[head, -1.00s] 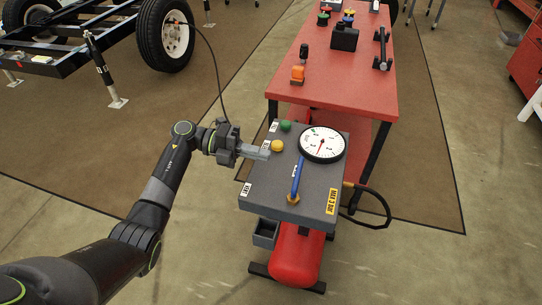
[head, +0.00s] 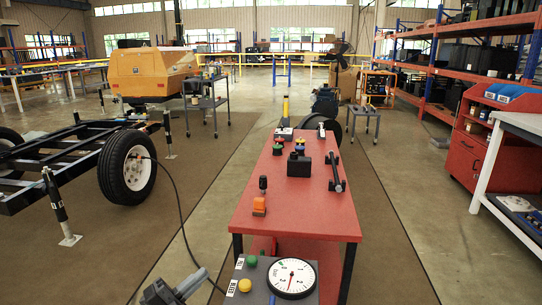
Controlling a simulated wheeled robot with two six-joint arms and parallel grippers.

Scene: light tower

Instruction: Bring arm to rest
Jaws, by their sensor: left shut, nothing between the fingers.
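My left gripper (head: 200,274) shows at the bottom edge of the head view. Its fingers are shut and empty, and they point up and to the right. The fingertips are apart from the grey control box (head: 267,272), to the left of its yellow button (head: 245,285). A green button (head: 251,261) and a round white dial gauge (head: 292,277) with a red needle are also on the box. The rest of my left arm and the front of the box are below the frame. My right gripper is not in view.
A red table (head: 300,215) stands just behind the box, with an orange-and-black part (head: 259,205), a black box (head: 299,166) and a black bar (head: 335,172) on it. A trailer wheel (head: 127,166) stands at left, with a black cable running down from it.

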